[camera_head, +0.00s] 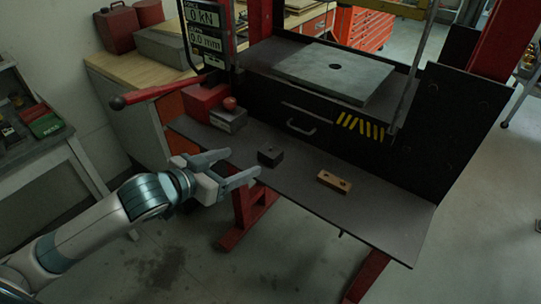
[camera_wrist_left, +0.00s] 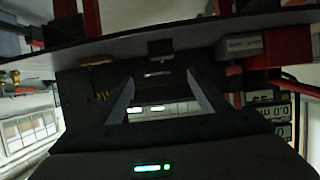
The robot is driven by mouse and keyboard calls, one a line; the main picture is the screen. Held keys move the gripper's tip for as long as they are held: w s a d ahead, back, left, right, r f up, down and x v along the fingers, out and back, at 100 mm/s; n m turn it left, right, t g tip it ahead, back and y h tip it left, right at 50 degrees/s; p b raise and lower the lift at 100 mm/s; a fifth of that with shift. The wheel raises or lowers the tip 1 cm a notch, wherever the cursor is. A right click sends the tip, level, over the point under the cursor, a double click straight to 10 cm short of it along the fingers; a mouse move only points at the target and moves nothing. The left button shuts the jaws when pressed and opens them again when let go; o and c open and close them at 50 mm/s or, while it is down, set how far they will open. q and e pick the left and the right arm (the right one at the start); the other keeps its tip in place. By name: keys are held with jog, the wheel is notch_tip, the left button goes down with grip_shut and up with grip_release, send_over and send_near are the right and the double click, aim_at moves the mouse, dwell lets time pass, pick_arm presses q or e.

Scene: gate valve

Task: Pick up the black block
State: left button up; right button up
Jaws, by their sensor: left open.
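The black block (camera_head: 270,156) is a small dark cube on the dark shelf of the press (camera_head: 375,205). It also shows in the left wrist view (camera_wrist_left: 160,47), at the top middle, beyond the fingertips and roughly centred between them. My left gripper (camera_head: 243,163) is open and empty, at the shelf's front edge. Its fingers point towards the block, which is a short way to the right and apart from them. In the left wrist view the two fingers (camera_wrist_left: 158,83) are spread wide. My right gripper is not in view.
A wooden block with dark holes (camera_head: 334,181) lies on the shelf to the right. A grey box (camera_head: 229,118) and a red box (camera_head: 205,100) sit at the shelf's left end. A red lever (camera_head: 160,91) sticks out to the left above the shelf. Bare shelf lies between the blocks.

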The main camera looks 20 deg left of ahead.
pick_arm(q)
jog(key=p, duration=0.3)
send_near(269, 151)
jog(key=x, duration=0.4)
jog(key=shift+w+d+r, duration=0.25)
jog(key=shift+d+r, duration=0.05)
jog(key=shift+d, duration=0.1)
jog(key=shift+w+d+f, duration=0.15)
jog(key=shift+w+f, duration=0.1)
jog(key=shift+w, duration=0.15)
jog(key=shift+w+d+f+p, duration=0.1)
jog(key=shift+w+f+p, duration=0.15)
jog(key=shift+w+p, duration=0.45)
jog(key=p+x, duration=0.1)
jog(key=x, duration=0.2)
jog(key=shift+f, duration=0.2)
jog(key=shift+w+f, duration=0.1)
